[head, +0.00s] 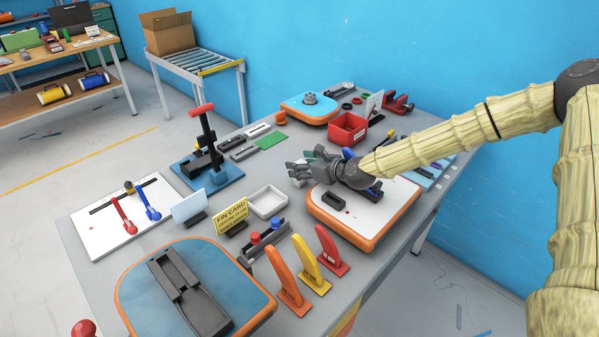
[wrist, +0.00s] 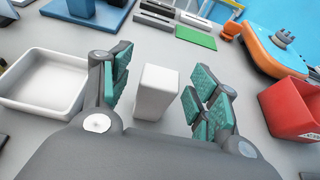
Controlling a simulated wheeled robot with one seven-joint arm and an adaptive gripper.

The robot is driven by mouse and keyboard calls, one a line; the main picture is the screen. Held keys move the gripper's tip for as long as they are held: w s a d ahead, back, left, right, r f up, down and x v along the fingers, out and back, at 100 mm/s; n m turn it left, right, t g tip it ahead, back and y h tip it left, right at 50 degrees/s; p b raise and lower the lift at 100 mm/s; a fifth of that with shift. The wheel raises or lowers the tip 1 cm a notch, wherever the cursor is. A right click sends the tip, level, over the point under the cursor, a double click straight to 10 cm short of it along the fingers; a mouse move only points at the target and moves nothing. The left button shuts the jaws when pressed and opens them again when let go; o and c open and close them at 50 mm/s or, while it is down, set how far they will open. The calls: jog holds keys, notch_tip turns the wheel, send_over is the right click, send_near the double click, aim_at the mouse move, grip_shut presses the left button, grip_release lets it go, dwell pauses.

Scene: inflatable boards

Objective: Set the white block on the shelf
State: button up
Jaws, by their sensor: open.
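A small white block (wrist: 153,95) stands upright on the grey table in the wrist view, between the fingers of my gripper (wrist: 158,88). Gaps show on both sides of it, so the fingers do not appear to touch it. In the head view my open gripper (head: 302,170) is over the middle of the table, and I cannot make out the block there. The task's shelf is not certain: a wooden workbench at the back left has a lower shelf (head: 105,100) bearing yellow and blue cylinders.
A white tray (head: 268,203) lies left of my gripper and a red bin (head: 347,130) lies right of it, behind. An orange-edged white board (head: 390,205) is under my forearm. Upright coloured fins (head: 287,285) and a yellow card (head: 231,215) stand nearer.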

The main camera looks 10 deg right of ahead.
jog(key=shift+w+a+f, duration=0.2)
jog(key=shift+w, duration=0.15)
jog(key=c, duration=1.2)
